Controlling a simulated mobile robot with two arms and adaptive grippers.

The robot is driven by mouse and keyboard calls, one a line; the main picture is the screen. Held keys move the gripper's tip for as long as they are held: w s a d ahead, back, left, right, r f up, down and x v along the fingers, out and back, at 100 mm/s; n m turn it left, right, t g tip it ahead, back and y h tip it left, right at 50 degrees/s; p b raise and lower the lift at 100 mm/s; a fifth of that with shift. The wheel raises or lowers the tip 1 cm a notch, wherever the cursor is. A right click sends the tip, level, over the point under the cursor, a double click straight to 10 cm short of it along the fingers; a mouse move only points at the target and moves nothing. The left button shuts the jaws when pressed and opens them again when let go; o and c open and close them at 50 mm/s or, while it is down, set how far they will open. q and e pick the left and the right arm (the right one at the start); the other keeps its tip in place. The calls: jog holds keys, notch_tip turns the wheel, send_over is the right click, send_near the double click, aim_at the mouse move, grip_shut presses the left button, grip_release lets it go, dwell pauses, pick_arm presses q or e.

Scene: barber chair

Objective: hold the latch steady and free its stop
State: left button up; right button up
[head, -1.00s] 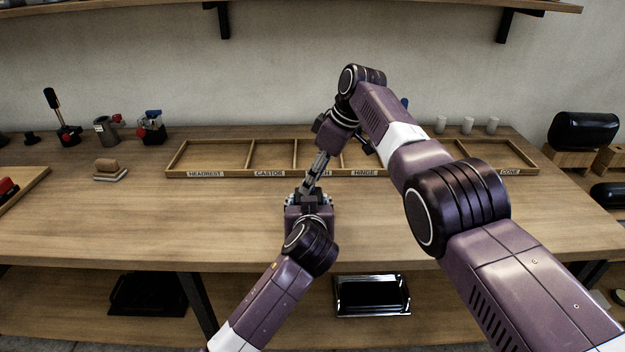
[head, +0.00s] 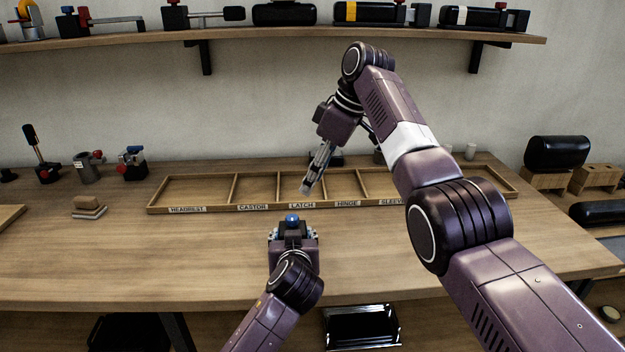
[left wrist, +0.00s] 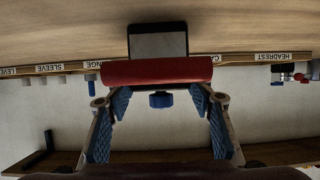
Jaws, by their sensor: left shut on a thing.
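My left gripper (head: 293,230) is low over the front of the bench, shut on the latch, whose blue knob (head: 291,219) shows on top. In the left wrist view the latch shows a red bar (left wrist: 157,71), a dark block (left wrist: 158,42) and a blue knob (left wrist: 161,99) between the blue-padded fingers (left wrist: 161,122). The knob looks apart from both pads.
The tray has several compartments, LATCH among the labels. Clamp-like parts (head: 133,163) stand at the back left, near a small stacked block (head: 89,208). A shelf (head: 240,48) with cylinders and fittings runs above. Black cushions (head: 556,152) sit at right. The bench's left front is clear.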

pick_arm(q)
jog(key=o, duration=1.8)
jog(key=shift+s, duration=0.1)
